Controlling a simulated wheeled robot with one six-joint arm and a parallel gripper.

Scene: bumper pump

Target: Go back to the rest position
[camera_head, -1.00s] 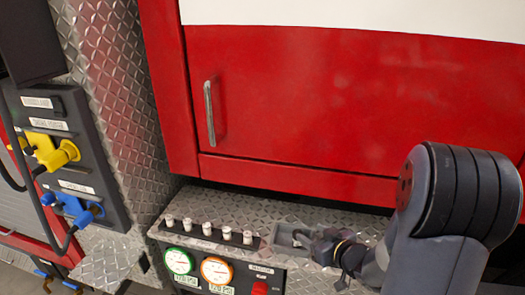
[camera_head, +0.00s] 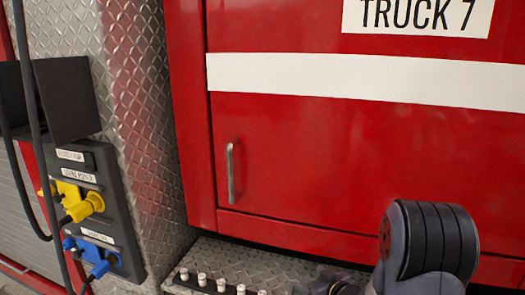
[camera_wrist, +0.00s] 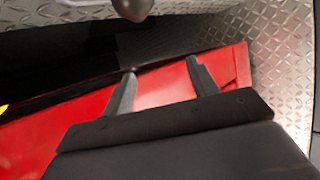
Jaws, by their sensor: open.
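My gripper (camera_wrist: 161,72) shows in the wrist view with its two dark fingers apart and nothing between them. Behind the fingers is a red surface. In the head view, my arm is at the lower right, and the gripper end (camera_head: 330,285) is cut off by the bottom edge, just right of a row of pale knobs (camera_head: 221,285). A grey rounded thing (camera_wrist: 132,8) hangs into the top of the wrist view; I cannot tell what it is.
A red truck door (camera_head: 330,150) with a metal handle (camera_head: 230,172) fills the middle. A tread-plate ledge (camera_head: 270,265) runs below it. At left, a dark panel holds a yellow plug (camera_head: 87,206) and a blue plug (camera_head: 98,262), with black cables hanging nearby.

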